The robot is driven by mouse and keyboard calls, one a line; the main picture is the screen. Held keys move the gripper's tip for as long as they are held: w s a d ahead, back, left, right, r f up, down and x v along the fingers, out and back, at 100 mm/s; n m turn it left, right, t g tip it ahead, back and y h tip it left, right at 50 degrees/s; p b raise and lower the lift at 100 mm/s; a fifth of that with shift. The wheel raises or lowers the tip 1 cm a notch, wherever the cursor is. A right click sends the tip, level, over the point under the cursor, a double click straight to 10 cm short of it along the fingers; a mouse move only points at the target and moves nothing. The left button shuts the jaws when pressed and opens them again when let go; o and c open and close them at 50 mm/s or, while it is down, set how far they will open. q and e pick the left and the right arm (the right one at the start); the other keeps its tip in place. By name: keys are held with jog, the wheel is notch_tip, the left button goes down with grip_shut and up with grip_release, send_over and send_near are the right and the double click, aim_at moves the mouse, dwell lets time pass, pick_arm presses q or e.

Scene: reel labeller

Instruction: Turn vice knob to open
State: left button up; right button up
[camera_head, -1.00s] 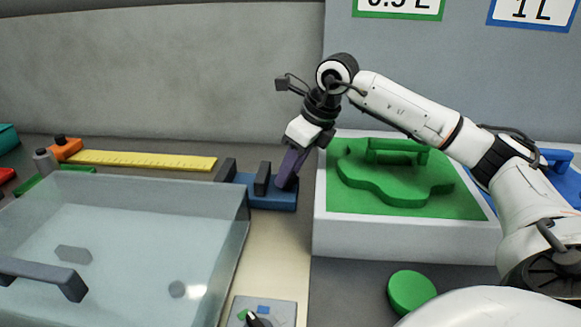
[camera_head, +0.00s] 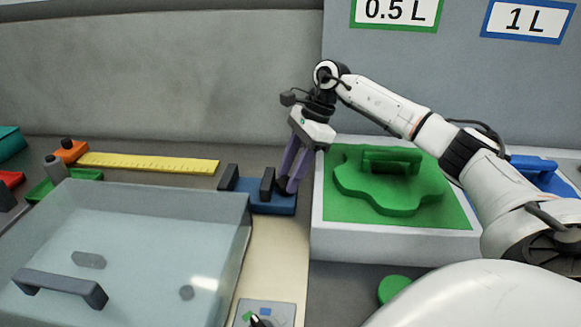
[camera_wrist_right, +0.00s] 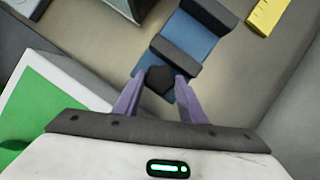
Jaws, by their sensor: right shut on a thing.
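The vice has a blue base (camera_head: 272,205) with two dark upright jaws (camera_head: 267,184) and a gap between them; it sits at the left of the white box. The vice also shows in the right wrist view (camera_wrist_right: 192,45). Its dark knob (camera_wrist_right: 159,79) is at the near end. My right gripper (camera_head: 287,188) reaches down at the vice's right end. In the right wrist view its purple fingers (camera_wrist_right: 159,88) stand on both sides of the knob, shut on it. My left gripper is not in view.
A white box with a green top (camera_head: 340,215) stands close to the right of the vice. A clear lidded case (camera_head: 150,200) is at the front left. A yellow ruler (camera_head: 150,163) lies behind it. A small control panel (camera_head: 280,311) is at the front.

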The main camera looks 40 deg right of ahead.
jog(key=shift+w+n+g+p, duration=0.15)
jog(key=shift+n+g+p, duration=0.35)
jog(key=shift+n, duration=1.2)
jog(key=shift+a+f, duration=0.1)
jog(key=shift+a, duration=0.05)
jog(key=o, duration=1.1)
jog(key=shift+c, duration=0.2)
jog(key=shift+d+r, duration=0.25)
jog(key=shift+r, duration=0.05)
jog(key=v, duration=0.9)
jog(key=shift+d+r, duration=0.2)
jog(key=shift+r, duration=0.15)
